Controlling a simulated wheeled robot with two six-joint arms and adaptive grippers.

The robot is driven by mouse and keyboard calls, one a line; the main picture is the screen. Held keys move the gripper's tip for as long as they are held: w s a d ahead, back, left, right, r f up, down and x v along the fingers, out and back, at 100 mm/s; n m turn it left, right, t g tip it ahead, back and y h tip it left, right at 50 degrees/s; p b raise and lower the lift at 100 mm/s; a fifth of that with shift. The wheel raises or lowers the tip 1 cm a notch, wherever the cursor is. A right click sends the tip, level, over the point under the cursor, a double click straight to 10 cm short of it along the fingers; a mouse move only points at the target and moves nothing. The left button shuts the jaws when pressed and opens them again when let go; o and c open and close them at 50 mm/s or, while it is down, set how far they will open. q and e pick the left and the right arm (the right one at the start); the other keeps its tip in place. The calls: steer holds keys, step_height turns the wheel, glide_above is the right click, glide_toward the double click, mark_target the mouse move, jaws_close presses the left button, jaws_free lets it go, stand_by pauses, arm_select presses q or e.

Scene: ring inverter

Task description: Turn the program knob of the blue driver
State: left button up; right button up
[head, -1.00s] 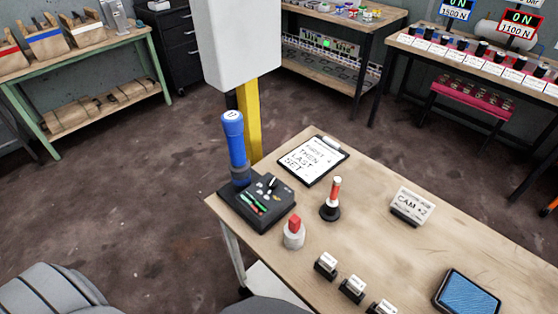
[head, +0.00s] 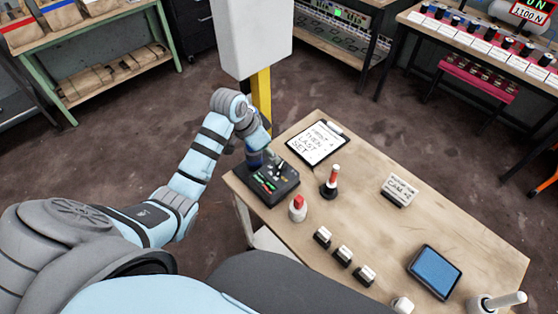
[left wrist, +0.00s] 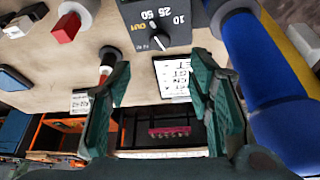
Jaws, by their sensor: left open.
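The driver's black control box (head: 268,188) stands on the table's near-left corner, with a small dark knob (head: 281,163) with a white pointer on top. The blue driver (left wrist: 265,75) stands upright at the right of the left wrist view; in the head view my left arm mostly hides it. The box's dark panel (left wrist: 195,22) shows at the top of the wrist view, with upside-down numbers and an orange OUT label. My left gripper (left wrist: 163,100) is open and empty, its fingers apart below the panel in that view. Contact with the knob cannot be seen. My right gripper is out of view.
Several small blocks and a tablet (head: 435,271) lie nearer. A yellow post (head: 262,95) rises behind.

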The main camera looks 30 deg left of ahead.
mark_target(281, 165)
arm_select(q)
steer(key=x, duration=1)
steer(key=shift+s+r, duration=0.1)
steer(key=shift+c, duration=1.3)
jaws_close()
steer(key=shift+n, duration=0.3)
steer(key=n+y, duration=0.1)
steer(key=n, duration=0.2)
steer(key=shift+d+t, duration=0.15)
steer(key=shift+t, duration=0.15)
steer(key=shift+d+n+y, duration=0.1)
steer(key=shift+n+y, duration=0.9)
steer(key=shift+n, duration=1)
